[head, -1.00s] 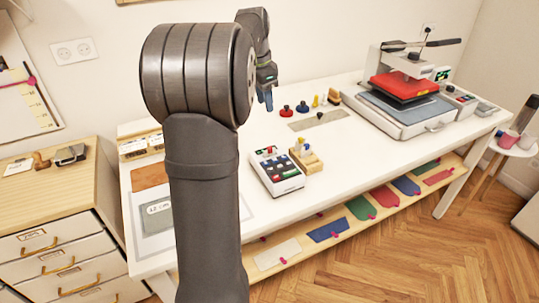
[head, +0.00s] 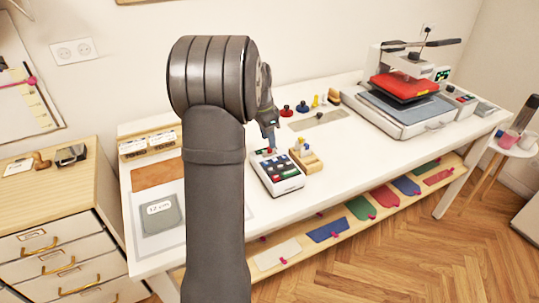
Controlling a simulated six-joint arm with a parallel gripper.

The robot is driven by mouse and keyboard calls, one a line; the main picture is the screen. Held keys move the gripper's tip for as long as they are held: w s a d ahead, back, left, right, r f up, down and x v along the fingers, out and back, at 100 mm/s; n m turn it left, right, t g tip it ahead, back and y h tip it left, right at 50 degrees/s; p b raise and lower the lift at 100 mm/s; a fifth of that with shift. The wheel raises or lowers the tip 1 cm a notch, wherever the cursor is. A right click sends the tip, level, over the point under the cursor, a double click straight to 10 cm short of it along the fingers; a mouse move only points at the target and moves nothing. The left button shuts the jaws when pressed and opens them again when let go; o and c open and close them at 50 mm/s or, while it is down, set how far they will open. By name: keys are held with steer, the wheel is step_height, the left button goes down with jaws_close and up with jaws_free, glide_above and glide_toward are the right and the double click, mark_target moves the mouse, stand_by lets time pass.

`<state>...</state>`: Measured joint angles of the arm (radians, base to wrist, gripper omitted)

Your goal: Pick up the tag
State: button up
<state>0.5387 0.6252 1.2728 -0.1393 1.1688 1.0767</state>
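I cannot say for sure which thing is the tag. A white label reading "12 cm" (head: 159,208) lies on a grey patch (head: 160,222) at the table's left. A white box (head: 289,187) with several small coloured pieces stands near the table's front edge; these are too small to make out. My gripper (head: 271,147) points down over the back of this box, close to its red and blue pieces. Its fingers are small and partly behind my arm's line, so I cannot tell if they are open or touching anything.
A wooden block with a yellow piece (head: 306,158) stands right of the box. A heat press (head: 405,100) fills the right end. Several coloured cloth pieces with pink pins lie on the lower shelf (head: 290,252). Stamps (head: 302,107) stand at the back.

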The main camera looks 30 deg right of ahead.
mark_target(270, 156)
steer(key=f, duration=0.3)
steer(key=shift+d+f, duration=0.2)
steer(key=shift+f, duration=0.1)
jaws_close()
steer(key=shift+r, duration=0.15)
